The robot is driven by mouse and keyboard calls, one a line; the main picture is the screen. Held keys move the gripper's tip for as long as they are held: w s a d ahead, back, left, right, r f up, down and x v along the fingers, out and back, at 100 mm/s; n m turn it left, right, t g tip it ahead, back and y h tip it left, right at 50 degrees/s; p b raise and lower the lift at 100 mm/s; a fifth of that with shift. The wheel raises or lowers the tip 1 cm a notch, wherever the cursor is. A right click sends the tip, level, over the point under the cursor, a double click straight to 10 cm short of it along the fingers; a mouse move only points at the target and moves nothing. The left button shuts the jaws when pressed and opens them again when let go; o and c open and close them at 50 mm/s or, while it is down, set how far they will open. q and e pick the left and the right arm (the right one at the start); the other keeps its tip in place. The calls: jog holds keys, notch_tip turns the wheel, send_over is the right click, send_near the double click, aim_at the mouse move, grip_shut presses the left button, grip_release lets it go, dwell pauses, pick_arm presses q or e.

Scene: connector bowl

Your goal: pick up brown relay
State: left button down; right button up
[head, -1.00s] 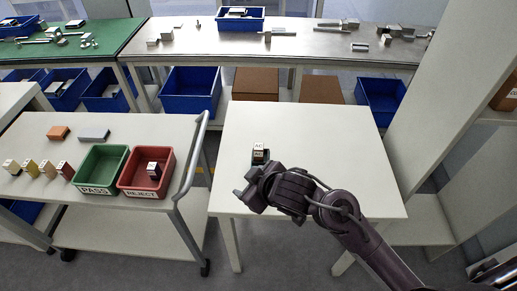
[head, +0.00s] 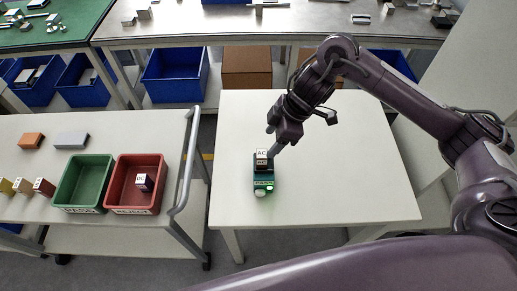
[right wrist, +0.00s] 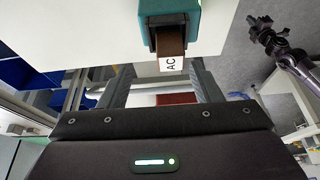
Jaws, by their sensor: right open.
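The brown relay (head: 262,160) stands with its white "AC" label up at the back part of a small teal device (head: 263,185) on the white table. My right gripper (head: 275,140) comes down behind it at a slant, open and empty, with its fingers close to the relay. In the right wrist view the relay (right wrist: 171,40) lies ahead of the open fingers (right wrist: 164,84), roughly midway between them; I see no contact. At the upper right of that view is a dark arm end (right wrist: 275,35), probably my left gripper, too small to read.
The white table (head: 330,195) is otherwise clear. To its left, a cart carries a green tray (head: 84,183) and a red tray (head: 123,190) holding a dark "DC" block (head: 144,182). The cart's raised handle (head: 187,160) stands near the table.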

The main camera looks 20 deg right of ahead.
aim_at(263, 153)
jog(key=a+f, duration=0.1)
jog(key=s+a+f, duration=0.1)
jog(key=shift+s+f, duration=0.2)
jog(key=shift+f, duration=0.1)
jog(key=shift+w+p+x, duration=0.15)
jog(key=shift+p+x, duration=0.05)
jog(key=shift+x, duration=0.4)
jog(key=shift+w+p+x, duration=0.15)
jog(key=shift+x, duration=0.45)
jog(key=shift+a+f, duration=0.15)
jog(key=shift+f, duration=0.3)
jog(key=c, duration=1.1)
pick_arm(q)
jog(key=shift+g, duration=0.3)
jog(key=s, duration=0.4)
jog(key=shift+s+a+r, duration=0.1)
jog(key=shift+s, duration=0.2)
pick_arm(e)
jog(key=shift+c, duration=0.2)
pick_arm(q)
jog(key=shift+w, duration=0.1)
pick_arm(e)
jog(key=shift+r, duration=0.1)
